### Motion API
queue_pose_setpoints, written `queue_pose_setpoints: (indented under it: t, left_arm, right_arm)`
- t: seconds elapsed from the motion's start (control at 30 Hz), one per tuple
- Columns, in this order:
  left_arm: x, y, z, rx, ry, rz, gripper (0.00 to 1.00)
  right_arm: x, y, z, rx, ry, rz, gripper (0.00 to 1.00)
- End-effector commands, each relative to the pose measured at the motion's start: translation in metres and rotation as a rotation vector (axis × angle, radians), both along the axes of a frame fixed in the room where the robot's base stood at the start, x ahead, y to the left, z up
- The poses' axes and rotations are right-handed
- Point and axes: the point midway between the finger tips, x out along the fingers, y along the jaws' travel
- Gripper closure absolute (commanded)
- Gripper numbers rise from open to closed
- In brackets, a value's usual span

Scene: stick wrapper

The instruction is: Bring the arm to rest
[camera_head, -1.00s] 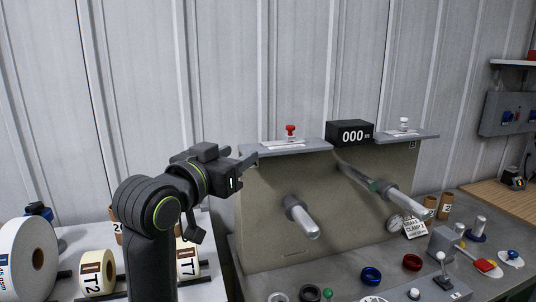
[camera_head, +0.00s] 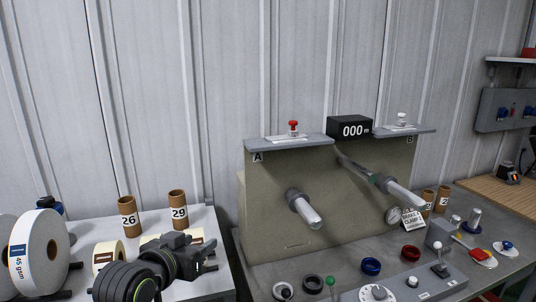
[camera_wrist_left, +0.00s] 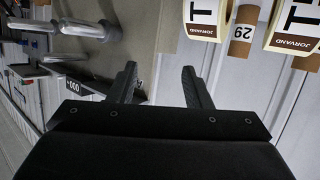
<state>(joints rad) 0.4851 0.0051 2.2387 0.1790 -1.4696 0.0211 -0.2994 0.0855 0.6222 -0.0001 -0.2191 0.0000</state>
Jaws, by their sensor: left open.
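My left gripper (camera_head: 206,256) is low at the left in the head view, in front of the paper rolls and left of the machine. In the left wrist view its two fingers (camera_wrist_left: 160,88) stand apart with nothing between them. The stick wrapper machine (camera_head: 330,205) has an upright tan panel with two grey spindles, the left one (camera_head: 304,208) and the right one (camera_head: 398,192). A black counter (camera_head: 351,128) on top reads 000. My right gripper does not show.
A large white roll (camera_head: 42,252) and smaller rolls (camera_head: 108,254) stand on the left table. Coloured rings, including a blue one (camera_head: 371,266), and a control panel (camera_head: 412,284) lie before the machine.

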Motion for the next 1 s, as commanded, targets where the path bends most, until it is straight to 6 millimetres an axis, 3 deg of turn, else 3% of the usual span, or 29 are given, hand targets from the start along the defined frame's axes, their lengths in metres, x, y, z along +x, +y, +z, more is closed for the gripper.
queue_pose_setpoints:
  t: [0.03, 0.2, 0.37, 0.5, 0.7, 1.0]
  left_arm:
    - [-0.011, 0.013, -0.031, 0.013, 0.060, 0.029, 0.56]
    - [-0.056, 0.051, -0.114, 0.058, 0.233, 0.114, 0.56]
    - [-0.113, 0.083, -0.180, 0.107, 0.396, 0.186, 0.56]
    - [-0.173, 0.108, -0.227, 0.153, 0.541, 0.242, 0.56]
    - [-0.253, 0.134, -0.269, 0.215, 0.716, 0.302, 0.56]
    - [-0.345, 0.156, -0.294, 0.286, 0.904, 0.355, 0.56]
  right_arm:
    - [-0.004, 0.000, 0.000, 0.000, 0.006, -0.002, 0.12]
    - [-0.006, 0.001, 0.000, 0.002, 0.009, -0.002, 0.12]
    - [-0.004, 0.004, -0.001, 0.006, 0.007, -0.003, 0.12]
    - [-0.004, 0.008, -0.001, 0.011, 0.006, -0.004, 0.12]
    - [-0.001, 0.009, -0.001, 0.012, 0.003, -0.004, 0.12]
    - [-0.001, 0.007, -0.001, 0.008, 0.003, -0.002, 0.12]
